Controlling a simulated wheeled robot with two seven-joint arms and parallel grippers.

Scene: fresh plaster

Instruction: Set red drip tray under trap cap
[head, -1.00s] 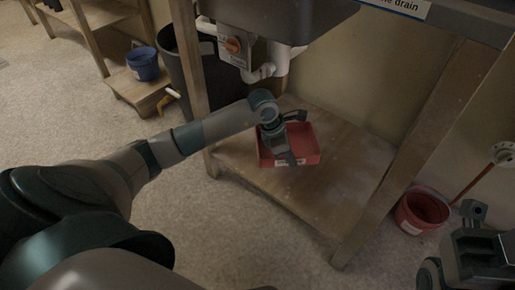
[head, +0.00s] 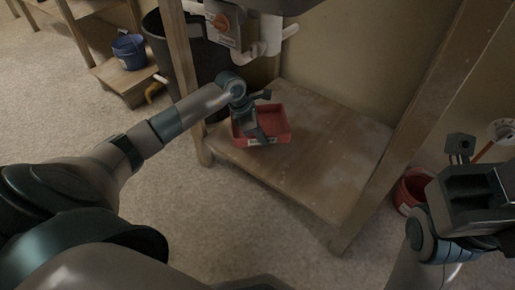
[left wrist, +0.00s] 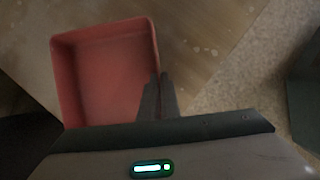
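The red drip tray (head: 279,119) is on the wooden shelf under the sink, near its left end. The white trap (head: 262,48) hangs above the shelf; its cap, at the low end, is too small to make out clearly. In the head view the tray appears below the trap and slightly nearer to me. My left gripper (head: 259,136) reaches down at the tray. In the left wrist view its two fingers (left wrist: 158,97) lie close together, one on each side of the tray's wall (left wrist: 155,50), shut on it. My right gripper (head: 468,190) is at the right; its fingertips are unclear.
Wooden posts (head: 400,130) frame the shelf, whose right part (head: 335,150) is bare. A dark bin (head: 195,62) stands behind the left post. A red bucket (head: 412,187) stands right of the shelf.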

